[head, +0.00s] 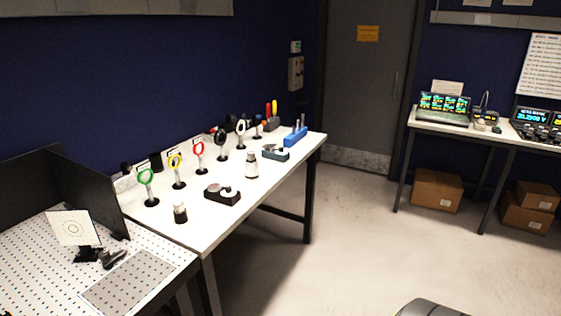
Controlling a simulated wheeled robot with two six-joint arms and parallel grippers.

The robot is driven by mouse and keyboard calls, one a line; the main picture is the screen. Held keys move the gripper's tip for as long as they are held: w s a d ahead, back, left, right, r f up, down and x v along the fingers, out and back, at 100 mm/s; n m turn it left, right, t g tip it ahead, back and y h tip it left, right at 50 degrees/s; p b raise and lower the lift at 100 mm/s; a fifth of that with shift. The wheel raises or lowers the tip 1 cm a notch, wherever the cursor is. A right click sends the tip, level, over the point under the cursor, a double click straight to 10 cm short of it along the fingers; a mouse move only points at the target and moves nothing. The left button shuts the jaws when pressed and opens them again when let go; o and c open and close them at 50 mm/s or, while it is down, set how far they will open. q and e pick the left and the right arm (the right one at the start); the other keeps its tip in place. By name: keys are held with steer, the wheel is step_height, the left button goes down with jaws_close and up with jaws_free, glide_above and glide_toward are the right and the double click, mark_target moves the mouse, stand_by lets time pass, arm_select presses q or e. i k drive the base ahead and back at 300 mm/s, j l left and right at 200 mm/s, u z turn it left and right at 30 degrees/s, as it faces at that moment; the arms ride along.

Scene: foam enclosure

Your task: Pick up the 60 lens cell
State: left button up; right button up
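Several ring-shaped lens cells stand upright on short posts in a row along the back of a white table (190,226). From near to far they are a green ring (145,176), a yellow ring (175,162), a red ring (198,149), a black ring (220,138) and a white ring (241,127). A small blue one (257,119) stands farther back. Small cards stand behind some of them, but their writing is too small to read. I cannot tell which cell is the 60. Neither of my grippers is in view.
A perforated board (150,275) with a target card (73,227) and dark walls adjoins the table at left. A black holder (222,195), dark-and-white cylinders and a blue rack (295,136) share the table. Floor right of it is open, up to an instrument bench (480,133) with boxes beneath.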

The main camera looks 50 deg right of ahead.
mark_target(251, 158)
steer(key=z, duration=1.35)
steer(key=i+l+u, duration=0.1)
steer(key=u, duration=0.2)
steer(key=i+l+u, duration=0.1)
steer(key=u, duration=0.25)
steer(key=i+l+u, duration=0.1)
steer(key=l, duration=0.25)
steer(key=i+l+u, duration=0.15)
steer(key=l, duration=0.25)
steer(key=i+l+u, duration=0.1)
steer(key=i+l, duration=0.15)
steer(key=l, duration=0.15)
steer(key=i+l+u, duration=0.1)
steer(key=l, duration=0.35)
steer(key=i+l+u, duration=0.1)
steer(key=l, duration=0.3)
steer(key=i, duration=0.1)
